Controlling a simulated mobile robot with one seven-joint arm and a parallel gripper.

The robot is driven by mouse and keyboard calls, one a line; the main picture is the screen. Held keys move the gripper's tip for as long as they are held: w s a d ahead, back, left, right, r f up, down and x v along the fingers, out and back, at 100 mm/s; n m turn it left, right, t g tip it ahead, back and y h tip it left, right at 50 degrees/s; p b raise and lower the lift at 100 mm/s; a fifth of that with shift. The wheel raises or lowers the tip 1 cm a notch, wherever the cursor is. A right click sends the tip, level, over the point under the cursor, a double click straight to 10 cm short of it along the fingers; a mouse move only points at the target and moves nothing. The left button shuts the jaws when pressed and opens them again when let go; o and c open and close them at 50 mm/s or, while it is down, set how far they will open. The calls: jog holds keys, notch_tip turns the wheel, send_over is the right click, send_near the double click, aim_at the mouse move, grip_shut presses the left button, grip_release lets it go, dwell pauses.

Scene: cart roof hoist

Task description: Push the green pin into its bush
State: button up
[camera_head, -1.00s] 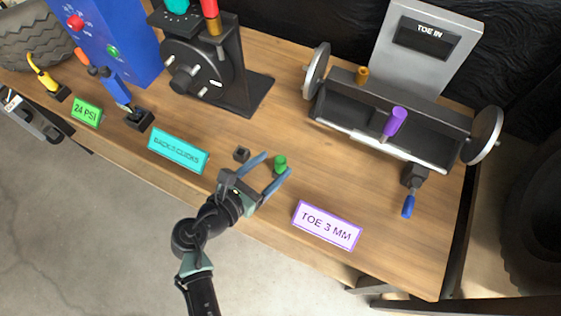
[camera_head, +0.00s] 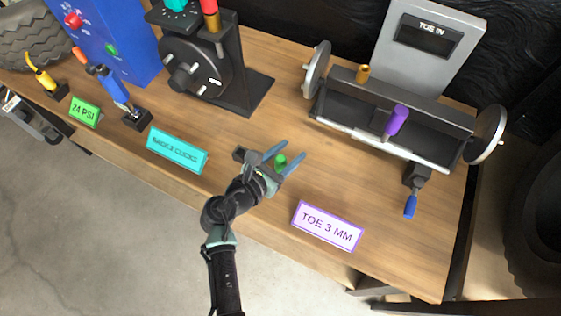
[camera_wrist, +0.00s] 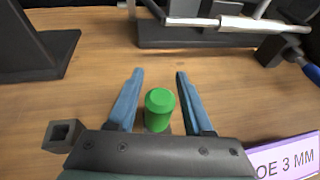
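The green pin (camera_head: 281,160) stands upright on the wooden bench; it also shows in the wrist view (camera_wrist: 159,108). My gripper (camera_head: 290,152) is open, with its blue fingers on either side of the pin. In the wrist view the fingers (camera_wrist: 157,76) reach past the pin, and gaps show between the pin and each finger. The small dark square block with a hollow top, perhaps the bush (camera_wrist: 63,135), sits on the bench left of my gripper in the wrist view.
The purple-edged "TOE 3 MM" sign (camera_head: 327,226) stands right of my gripper. The grey toe gauge (camera_head: 390,135) with a purple handle (camera_head: 396,121) is behind. A black dial stand (camera_head: 210,75) is at the back left, and a teal sign (camera_head: 177,150) is left. Bare bench lies between.

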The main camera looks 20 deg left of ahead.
grip_shut()
